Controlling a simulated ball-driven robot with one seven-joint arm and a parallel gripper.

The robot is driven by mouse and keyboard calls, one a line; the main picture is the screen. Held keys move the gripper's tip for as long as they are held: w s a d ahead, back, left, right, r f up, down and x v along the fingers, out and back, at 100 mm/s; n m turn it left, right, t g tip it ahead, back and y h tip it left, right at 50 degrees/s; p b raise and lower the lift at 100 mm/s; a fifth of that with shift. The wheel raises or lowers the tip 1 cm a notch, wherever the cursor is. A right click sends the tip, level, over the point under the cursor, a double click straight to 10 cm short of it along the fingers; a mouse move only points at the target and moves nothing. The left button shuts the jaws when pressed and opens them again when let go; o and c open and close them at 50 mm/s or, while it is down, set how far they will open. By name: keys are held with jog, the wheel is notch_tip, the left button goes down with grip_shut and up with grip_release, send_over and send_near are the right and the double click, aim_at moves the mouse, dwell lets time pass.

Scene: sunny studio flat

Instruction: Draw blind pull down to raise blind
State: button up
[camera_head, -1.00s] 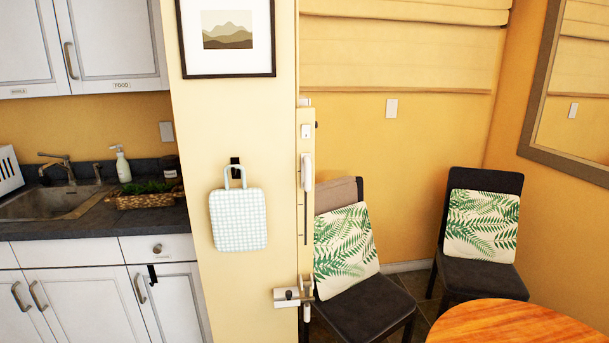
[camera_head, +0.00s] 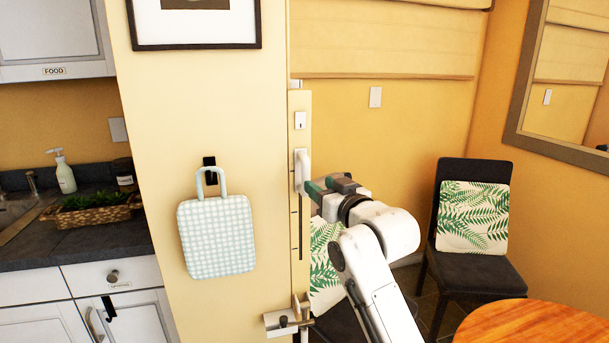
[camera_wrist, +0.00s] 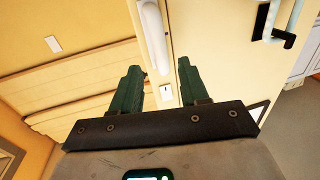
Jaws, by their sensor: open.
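The blind pull (camera_head: 302,170) is a white upright handle on a slotted strip (camera_head: 300,215) along the edge of the cream wall. In the wrist view the pull (camera_wrist: 153,35) lies just beyond the gap between my fingers. The beige blind (camera_head: 390,45) hangs at the upper right, and its folds also show in the wrist view (camera_wrist: 85,85). My gripper (camera_head: 310,188) is open, with dark green fingers, at the right side of the pull's lower part. In the wrist view nothing sits between the fingers (camera_wrist: 159,66). Whether a finger touches the pull, I cannot tell.
A checked bag (camera_head: 217,238) hangs on a black hook left of the strip. A metal latch-like fitting (camera_head: 285,320) sticks out below. A dark chair (camera_head: 475,220) and a round wooden table (camera_head: 530,322) stand at the right. My arm partly hides another chair's cushion.

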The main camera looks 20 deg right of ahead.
aim_at(308, 177)
jog(key=w, duration=0.2)
jog(key=w+a, duration=0.1)
jog(key=w, duration=0.5)
jog(key=shift+a+p, duration=0.3)
jog(key=shift+p, duration=0.1)
grip_shut()
